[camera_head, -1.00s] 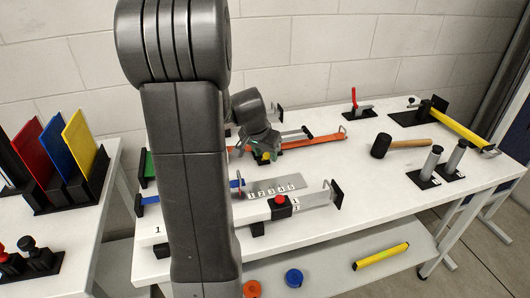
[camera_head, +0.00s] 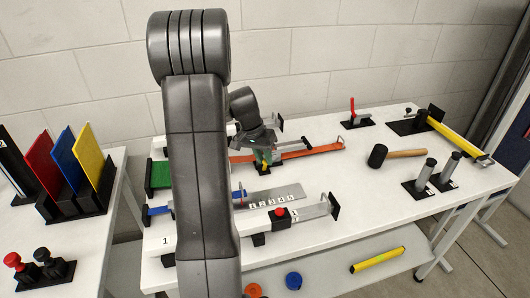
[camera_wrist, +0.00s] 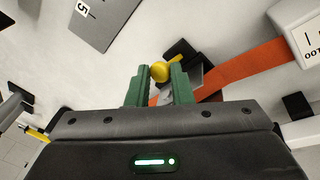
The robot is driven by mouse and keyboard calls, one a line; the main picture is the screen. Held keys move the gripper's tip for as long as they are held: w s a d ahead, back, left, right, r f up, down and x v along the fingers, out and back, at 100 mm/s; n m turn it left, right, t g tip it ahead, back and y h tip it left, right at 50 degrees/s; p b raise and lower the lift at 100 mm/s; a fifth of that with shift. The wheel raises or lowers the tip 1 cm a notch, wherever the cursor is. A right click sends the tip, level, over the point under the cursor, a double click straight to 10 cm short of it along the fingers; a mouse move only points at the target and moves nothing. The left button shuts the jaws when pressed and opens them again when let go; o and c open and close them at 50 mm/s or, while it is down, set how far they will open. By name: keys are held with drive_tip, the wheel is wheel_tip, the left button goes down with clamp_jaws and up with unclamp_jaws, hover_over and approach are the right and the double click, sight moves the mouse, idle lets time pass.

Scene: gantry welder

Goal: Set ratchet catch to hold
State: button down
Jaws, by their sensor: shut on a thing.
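An orange strap (camera_head: 312,150) runs across the white table, with metal hardware at its right end. It also shows in the wrist view (camera_wrist: 245,64). A small yellow knob (camera_wrist: 159,71) sits by the strap, with a dark and metal part behind it. The knob is small in the head view (camera_head: 265,166). My gripper (camera_wrist: 160,79) has its green fingers closed around the knob from both sides. In the head view my gripper (camera_head: 268,155) reaches down over the strap. The part below the knob is mostly hidden by the fingers, so I cannot tell the catch's setting.
In front lie a grey numbered plate (camera_head: 283,193) and a slide with a red button (camera_head: 280,212). A red-handled lever (camera_head: 352,108), a mallet (camera_head: 400,154), grey cylinders (camera_head: 425,175) and a yellow bar (camera_head: 457,135) stand to the right. Coloured panels (camera_head: 65,160) stand at left.

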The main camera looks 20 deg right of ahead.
drive_tip(key=w+g+p, duration=0.1)
drive_tip(key=g+p, duration=0.1)
drive_tip(key=p, duration=0.1)
drive_tip(key=shift+w+r, duration=0.4)
drive_tip(key=shift+w+d+f+n+g+p, duration=0.15)
drive_tip(key=shift+w+g+p, duration=0.25)
drive_tip(key=shift+g+p, duration=0.25)
drive_tip(key=shift+w+a+f+n+g+p, duration=0.15)
drive_tip(key=shift+w+g+p, duration=0.2)
drive_tip(key=shift+g+p, duration=0.25)
drive_tip(key=shift+d+r, duration=0.1)
drive_tip(key=c, duration=1.3)
unclamp_jaws()
drive_tip(key=shift+s+b, duration=0.15)
drive_tip(key=shift+b, duration=0.3)
